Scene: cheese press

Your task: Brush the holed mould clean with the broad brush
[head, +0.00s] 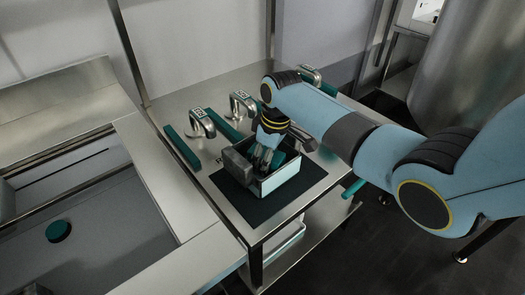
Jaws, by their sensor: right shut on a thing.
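My right gripper (268,158) reaches in from the right and points down at an open, pale box with teal walls (281,181). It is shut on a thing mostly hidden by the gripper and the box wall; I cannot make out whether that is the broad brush. A grey block (238,164) shows at the box's left side, close to the gripper. The box stands on a dark mat (308,181) near the table's front corner. I cannot pick out the holed mould for certain. My left gripper is not clearly in view.
On the steel table (180,103), metal arched fittings (201,122) stand behind the box, with teal bars (182,148) beside them. A sink basin (100,235) with a round teal piece (58,231) lies at left. A large steel vessel (465,65) stands back right.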

